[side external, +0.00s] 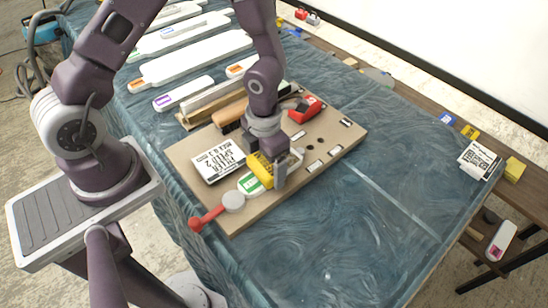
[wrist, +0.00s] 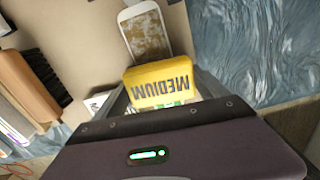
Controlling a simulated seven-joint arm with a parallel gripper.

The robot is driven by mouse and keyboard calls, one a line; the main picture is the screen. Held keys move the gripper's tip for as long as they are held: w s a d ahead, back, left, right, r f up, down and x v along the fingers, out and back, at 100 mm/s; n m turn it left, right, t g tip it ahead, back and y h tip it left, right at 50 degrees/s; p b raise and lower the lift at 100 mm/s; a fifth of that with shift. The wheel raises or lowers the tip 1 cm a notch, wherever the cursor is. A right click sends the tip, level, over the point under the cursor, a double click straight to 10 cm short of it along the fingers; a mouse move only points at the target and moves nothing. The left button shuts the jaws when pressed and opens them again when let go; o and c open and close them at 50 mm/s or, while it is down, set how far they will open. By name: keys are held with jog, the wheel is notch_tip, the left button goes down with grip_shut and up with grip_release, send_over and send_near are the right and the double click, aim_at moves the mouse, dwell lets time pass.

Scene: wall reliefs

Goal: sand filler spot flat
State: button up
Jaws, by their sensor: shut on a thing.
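My gripper (side external: 270,172) is shut on a yellow sanding block (side external: 259,170) and holds it over the tan board. In the wrist view my gripper (wrist: 165,100) has the yellow block (wrist: 160,84) between its fingers, with "MEDIUM" printed on it upside down. A white rounded plate with a mottled brown patch (wrist: 146,32) lies just beyond the block in the wrist view. I cannot tell whether that patch is the filler spot. In the side view the gripper partly hides this area. Whether the block touches anything below is unclear.
The tan board (side external: 225,222) lies on a blue patterned cloth (side external: 350,230). A white lettered box (side external: 218,162), a green-and-white labelled item (side external: 250,185), a red-handled round tool (side external: 212,212), a brown brush (side external: 230,112) and a red item (side external: 306,109) surround my gripper. The cloth at right is mostly clear.

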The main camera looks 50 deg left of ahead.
jog(key=shift+s, duration=1.15)
jog(key=shift+r, duration=4.15)
